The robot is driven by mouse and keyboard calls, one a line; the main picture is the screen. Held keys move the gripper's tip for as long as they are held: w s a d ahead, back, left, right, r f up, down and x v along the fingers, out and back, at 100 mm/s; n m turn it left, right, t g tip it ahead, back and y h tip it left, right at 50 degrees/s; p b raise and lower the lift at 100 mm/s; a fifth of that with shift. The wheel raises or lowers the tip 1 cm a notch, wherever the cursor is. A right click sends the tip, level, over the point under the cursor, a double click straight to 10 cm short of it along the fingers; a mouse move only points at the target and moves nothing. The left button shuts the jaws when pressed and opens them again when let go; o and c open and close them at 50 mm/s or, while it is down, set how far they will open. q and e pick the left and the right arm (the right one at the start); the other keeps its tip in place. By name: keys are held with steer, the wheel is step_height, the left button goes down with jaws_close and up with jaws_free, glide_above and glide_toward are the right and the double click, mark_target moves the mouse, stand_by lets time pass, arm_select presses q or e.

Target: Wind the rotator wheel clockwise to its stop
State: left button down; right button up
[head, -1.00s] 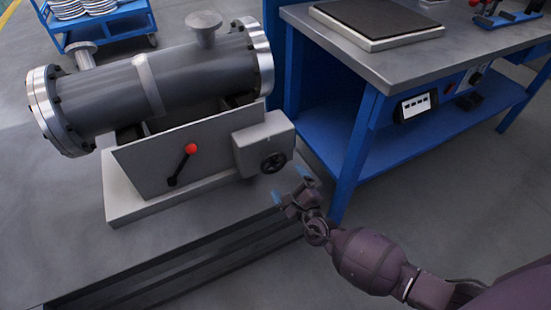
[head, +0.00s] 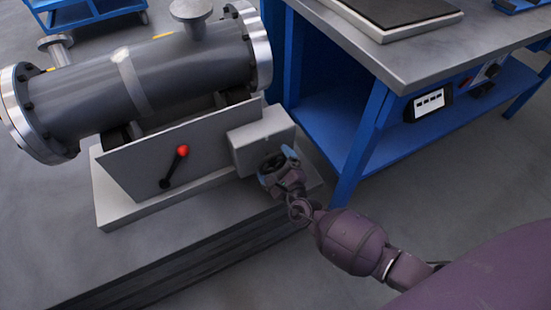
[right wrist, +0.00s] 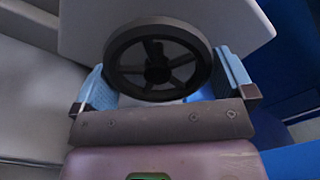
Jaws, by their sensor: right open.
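The rotator wheel (right wrist: 186,45) is a small black spoked handwheel on the front face of a light grey box (head: 262,138) at the right end of the rotator. In the right wrist view it fills the upper middle, between the two blue fingertips. My right gripper (head: 277,172) is open, one finger on each side of the wheel; I cannot tell whether either finger touches the rim. In the head view the gripper (right wrist: 165,85) partly hides the wheel. A lever with a red knob (head: 182,151) stands on the rotator's front plate. My left gripper is not in view.
A grey flanged shell (head: 150,80) lies on the rotator above its pale base (head: 125,210). A blue workbench (head: 345,180) with a steel top stands close to the right of the wheel. A blue cart (head: 85,14) is at the back left.

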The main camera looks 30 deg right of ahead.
steer(key=shift+c, duration=0.2)
steer(key=c, duration=0.5)
steer(key=shift+c, duration=0.2)
